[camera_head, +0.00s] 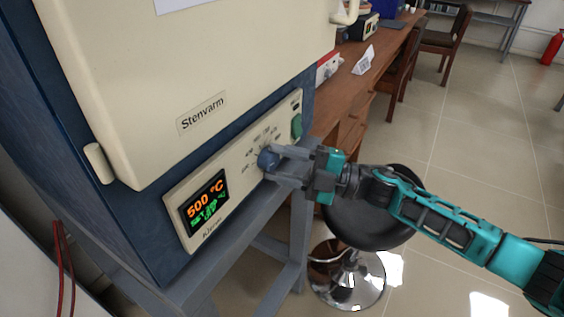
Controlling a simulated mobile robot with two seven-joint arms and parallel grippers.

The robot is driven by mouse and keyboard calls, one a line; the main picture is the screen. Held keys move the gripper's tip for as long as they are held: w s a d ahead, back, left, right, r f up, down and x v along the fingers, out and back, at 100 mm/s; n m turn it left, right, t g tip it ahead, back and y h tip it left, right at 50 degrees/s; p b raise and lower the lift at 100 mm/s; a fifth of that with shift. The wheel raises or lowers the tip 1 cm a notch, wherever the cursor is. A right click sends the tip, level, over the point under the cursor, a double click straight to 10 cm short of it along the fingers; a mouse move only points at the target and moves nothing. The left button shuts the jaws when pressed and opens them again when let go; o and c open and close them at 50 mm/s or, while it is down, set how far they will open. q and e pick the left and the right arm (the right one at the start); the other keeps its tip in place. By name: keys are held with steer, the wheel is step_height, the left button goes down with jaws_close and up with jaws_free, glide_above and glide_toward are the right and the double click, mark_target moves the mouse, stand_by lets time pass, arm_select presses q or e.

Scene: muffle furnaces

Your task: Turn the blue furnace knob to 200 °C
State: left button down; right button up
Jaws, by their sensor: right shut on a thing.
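The blue furnace (130,195) with a cream door fills the left of the head view. Its cream control panel carries a round blue knob (266,159) with a printed scale around it. The lit display (205,200) on the panel reads 500 °C in orange, with a green line below that I cannot read surely. My right gripper (279,162) is shut on the knob, its fingers coming from the right and covering part of it. The knob's pointer mark cannot be made out. My left gripper is not in view.
A green switch (297,126) sits on the panel above and right of the knob. A grey stand (262,255) bears the furnace. A black stool (370,222) stands below my right arm. A wooden desk (362,88) runs behind; tiled floor is open at right.

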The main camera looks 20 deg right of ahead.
steer(key=o, duration=1.1)
steer(key=shift+c, duration=0.2)
steer(key=b+v, duration=0.1)
steer(key=v, duration=1.2)
steer(key=shift+a+f, duration=0.15)
steer(key=shift+f, duration=0.05)
steer(key=s+a+f+m+t+h, duration=0.1)
steer(key=a+f+m+t+h, duration=0.15)
steer(key=f+m+h, duration=0.45)
steer(key=s+a+f+m+t+h, duration=0.1)
steer(key=a+f+m+t+h, duration=0.25)
steer(key=m, duration=0.55)
steer(key=s+a+f+m+g+h, duration=0.1)
steer(key=s+f+m+g+h, duration=0.3)
steer(key=s+f+m, duration=0.3)
step_height(320, 180, down, 5)
steer(key=shift+s+r+h+p, duration=0.15)
steer(key=shift+s+h+p, duration=0.25)
steer(key=shift+s, duration=0.85)
